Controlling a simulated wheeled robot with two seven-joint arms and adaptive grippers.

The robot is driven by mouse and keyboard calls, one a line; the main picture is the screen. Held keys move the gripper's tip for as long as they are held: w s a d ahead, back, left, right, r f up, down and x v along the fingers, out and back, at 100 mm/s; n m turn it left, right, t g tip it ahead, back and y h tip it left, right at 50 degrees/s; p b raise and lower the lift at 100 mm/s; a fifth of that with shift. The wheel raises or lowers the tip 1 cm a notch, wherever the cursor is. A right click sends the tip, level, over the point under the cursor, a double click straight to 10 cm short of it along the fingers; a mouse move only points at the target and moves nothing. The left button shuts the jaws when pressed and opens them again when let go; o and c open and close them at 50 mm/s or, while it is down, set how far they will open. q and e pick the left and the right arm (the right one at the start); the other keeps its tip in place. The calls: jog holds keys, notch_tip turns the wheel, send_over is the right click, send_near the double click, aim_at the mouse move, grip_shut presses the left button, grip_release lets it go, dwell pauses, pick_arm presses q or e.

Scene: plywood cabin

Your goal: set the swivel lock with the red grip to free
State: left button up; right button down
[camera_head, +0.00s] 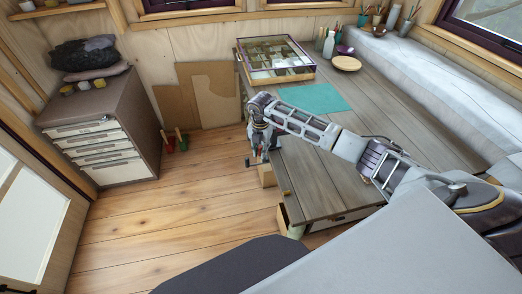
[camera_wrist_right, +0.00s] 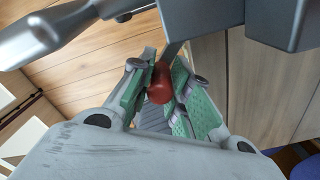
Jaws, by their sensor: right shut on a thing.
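The red grip (camera_wrist_right: 160,85) shows in the right wrist view, at the end of a grey metal lever (camera_wrist_right: 173,52). My right gripper (camera_wrist_right: 158,90) is shut on the red grip, with a green-padded finger on each side of it. In the head view my right gripper (camera_head: 258,152) is at the left edge of the wooden table, and it hides the lock there. The lock's markings do not show, so I cannot tell its setting. My left gripper is not in view.
Dark grey metal parts (camera_wrist_right: 205,18) stand close above the grip. The table (camera_head: 325,180) carries a glass-topped case (camera_head: 275,60), a teal mat (camera_head: 311,98) and a wooden plate (camera_head: 346,63). A drawer cabinet (camera_head: 105,130) stands left. The floor (camera_head: 170,215) between is mostly clear.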

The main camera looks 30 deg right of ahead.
jog(key=shift+w+r, duration=0.1)
jog(key=c, duration=1.3)
grip_release()
notch_tip(320, 180, up, 12)
dwell(0.3)
